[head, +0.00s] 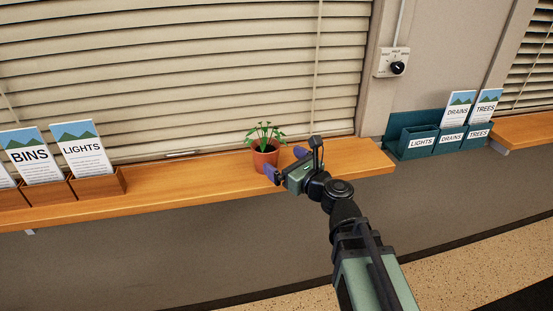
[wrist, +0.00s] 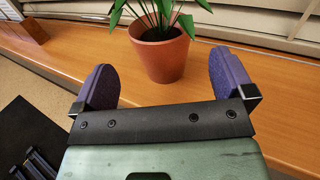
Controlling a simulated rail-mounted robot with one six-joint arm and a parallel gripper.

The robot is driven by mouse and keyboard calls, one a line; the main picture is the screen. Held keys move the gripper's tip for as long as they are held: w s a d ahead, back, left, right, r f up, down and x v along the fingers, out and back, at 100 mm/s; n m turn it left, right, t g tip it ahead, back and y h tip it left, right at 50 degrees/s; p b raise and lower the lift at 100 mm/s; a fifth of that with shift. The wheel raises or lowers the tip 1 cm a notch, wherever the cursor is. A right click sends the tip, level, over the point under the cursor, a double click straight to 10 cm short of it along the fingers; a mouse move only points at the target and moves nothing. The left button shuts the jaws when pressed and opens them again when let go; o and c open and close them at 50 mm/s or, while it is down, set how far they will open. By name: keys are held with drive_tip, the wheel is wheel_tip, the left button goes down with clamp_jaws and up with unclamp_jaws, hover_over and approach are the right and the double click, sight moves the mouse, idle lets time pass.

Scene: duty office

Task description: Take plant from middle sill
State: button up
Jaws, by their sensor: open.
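The plant, green leaves in a terracotta pot (head: 265,156), stands upright on the wooden sill (head: 345,158) in front of the blinds. In the wrist view the pot (wrist: 159,56) is ahead of my gripper (wrist: 167,85), roughly centred between its two purple fingers. The fingers are spread wide and nothing is held. In the head view my gripper (head: 284,164) is at the sill's front edge, just right of the pot. The pot looks a little beyond the fingertips; I cannot tell the exact gap. The leaf tops are cut off in the wrist view.
Wooden holders (head: 97,184) with BINS and LIGHTS leaflets stand at the sill's left. A teal leaflet rack (head: 408,152) is on the wall at right, below a dial switch (head: 398,67). Blinds (head: 200,80) rise close behind the plant. The sill beside the pot is clear.

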sight(274, 153)
drive_tip(key=shift+w+m, duration=0.15)
drive_tip(key=shift+m, duration=0.25)
drive_tip(key=x, duration=0.7)
drive_tip(key=shift+w+a, duration=0.15)
drive_tip(key=shift+a, duration=0.05)
drive_tip(key=shift+c, duration=0.2)
drive_tip(key=c, duration=1)
drive_tip(key=shift+r, duration=0.15)
wheel_tip(274, 153, up, 20)
drive_tip(key=p, duration=2)
